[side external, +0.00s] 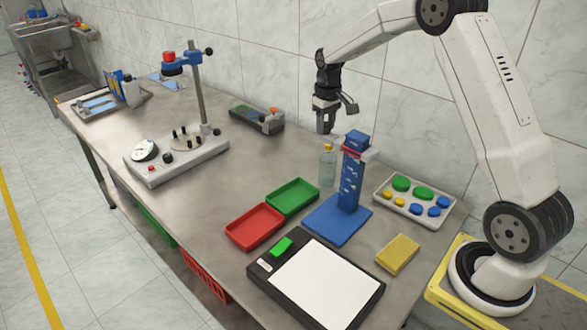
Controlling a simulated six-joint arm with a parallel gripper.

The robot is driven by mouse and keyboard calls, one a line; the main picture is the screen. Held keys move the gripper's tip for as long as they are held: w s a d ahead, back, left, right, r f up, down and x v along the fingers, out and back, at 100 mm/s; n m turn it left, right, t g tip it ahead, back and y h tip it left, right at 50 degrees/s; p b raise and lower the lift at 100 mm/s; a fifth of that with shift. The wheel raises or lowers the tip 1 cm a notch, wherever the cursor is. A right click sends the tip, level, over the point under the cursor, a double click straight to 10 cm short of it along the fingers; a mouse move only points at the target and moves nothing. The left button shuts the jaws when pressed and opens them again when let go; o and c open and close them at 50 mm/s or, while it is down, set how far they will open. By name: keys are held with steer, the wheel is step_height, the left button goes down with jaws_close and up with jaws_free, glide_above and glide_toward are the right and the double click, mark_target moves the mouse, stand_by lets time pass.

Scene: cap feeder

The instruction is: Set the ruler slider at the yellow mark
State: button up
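I cannot make out a ruler slider or a yellow mark for certain at this size. A dark, low block (257,119) with a greenish top and a small orange-red piece at its right end stands near the wall, and its markings are too small to read. My gripper (338,118) hangs above the back of the table, right of that block and apart from it. Its fingers look spread, with nothing visible between them.
A blue tower (351,180) and a clear bottle (327,165) stand below my gripper. A cap tray (385,211), yellow block (397,254), white pad (325,285), red tray (254,228) and green tray (292,197) lie nearby. A grey device (180,153) with a tall post stands left.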

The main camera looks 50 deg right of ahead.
jaws_close()
steer(key=shift+f, duration=0.2)
step_height(320, 180, down, 11)
steer(key=shift+s, duration=0.15)
stand_by(2.3)
steer(key=shift+f, duration=0.1)
stand_by(1.2)
steer(key=o, duration=0.5)
jaws_free()
steer(key=shift+r, duration=0.25)
